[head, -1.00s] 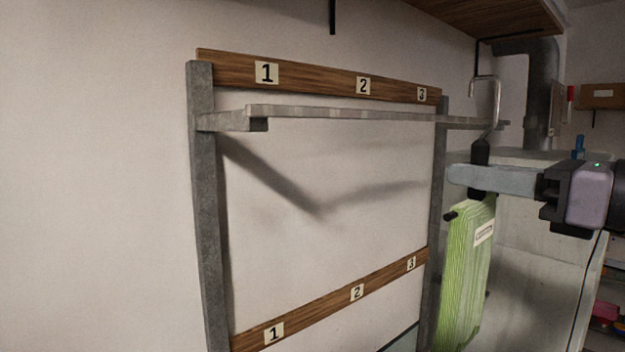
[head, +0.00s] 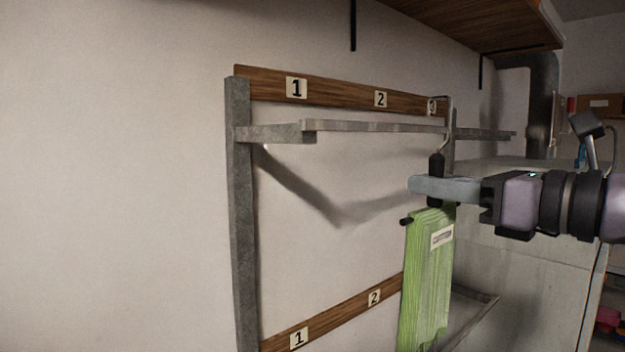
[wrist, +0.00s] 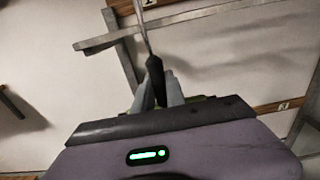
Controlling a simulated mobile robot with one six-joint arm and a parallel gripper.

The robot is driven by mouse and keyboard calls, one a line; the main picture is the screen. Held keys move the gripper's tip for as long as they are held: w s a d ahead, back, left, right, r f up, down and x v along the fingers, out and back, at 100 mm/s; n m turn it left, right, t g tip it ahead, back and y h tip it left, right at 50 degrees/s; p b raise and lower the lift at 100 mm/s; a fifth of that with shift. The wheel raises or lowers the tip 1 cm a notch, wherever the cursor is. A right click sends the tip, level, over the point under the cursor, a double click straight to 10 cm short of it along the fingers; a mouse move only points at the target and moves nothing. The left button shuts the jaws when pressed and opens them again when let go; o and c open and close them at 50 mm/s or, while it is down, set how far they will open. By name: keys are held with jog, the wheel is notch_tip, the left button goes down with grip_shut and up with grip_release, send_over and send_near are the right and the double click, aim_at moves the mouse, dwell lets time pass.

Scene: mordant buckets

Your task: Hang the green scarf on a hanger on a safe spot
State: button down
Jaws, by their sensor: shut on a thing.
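The green scarf (head: 427,285) hangs folded on a hanger, with a small white label on its front. The hanger (head: 447,125) has a metal hook at the top and a black neck. My gripper (head: 425,186) is shut on the black neck, seen also between the fingers in the wrist view (wrist: 158,92). I cannot tell whether the hook touches the rail. The scarf hides part of the lower board.
The rack's upper board (head: 340,94) carries signs 1 (head: 296,88), 2 (head: 380,99) and 3. A lower board (head: 330,318) has signs 1 and 2 in view. The upper rail looks bare. A wooden shelf (head: 480,22) is overhead; a pale cabinet (head: 520,265) stands at right.

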jog(key=f+x, duration=0.2)
jog(key=x, duration=0.7)
jog(key=shift+s+a, duration=0.1)
dwell(0.3)
jog(key=c, duration=1.3)
grip_release()
